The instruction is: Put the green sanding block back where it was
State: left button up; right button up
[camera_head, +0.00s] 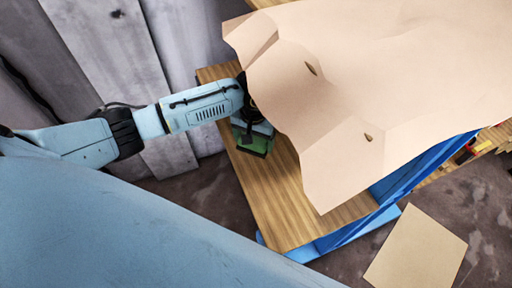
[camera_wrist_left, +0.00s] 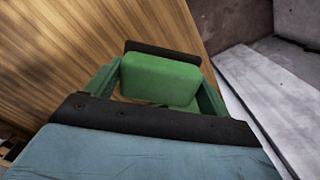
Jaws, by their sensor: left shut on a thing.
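The green sanding block (camera_wrist_left: 160,79), with a dark strip along its far edge, is between the two green fingers of my left gripper (camera_wrist_left: 158,92) in the left wrist view. The gripper is shut on it. In the head view the block (camera_head: 254,144) shows at the end of my left arm, over the wooden bench top (camera_head: 277,205). I cannot tell whether the block touches the wood. My right gripper is not in view.
A large tan creased sheet (camera_head: 385,75) covers much of the bench to the right of the gripper. The bench has a blue frame (camera_head: 425,163). A tan panel (camera_head: 417,248) lies on the floor. Bare wood is clear in front of the block.

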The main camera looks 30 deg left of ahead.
aim_at(254, 158)
pick_arm(q)
notch_tip(254, 158, down, 2)
jog(key=shift+f, duration=0.1)
notch_tip(254, 158, down, 3)
jog(key=shift+f, duration=0.45)
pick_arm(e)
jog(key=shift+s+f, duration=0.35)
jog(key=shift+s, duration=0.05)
pick_arm(q)
jog(key=shift+f, duration=0.1)
jog(key=o, duration=0.9)
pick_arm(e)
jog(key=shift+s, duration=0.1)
pick_arm(q)
notch_tip(254, 158, up, 12)
jog(key=shift+r, duration=0.15)
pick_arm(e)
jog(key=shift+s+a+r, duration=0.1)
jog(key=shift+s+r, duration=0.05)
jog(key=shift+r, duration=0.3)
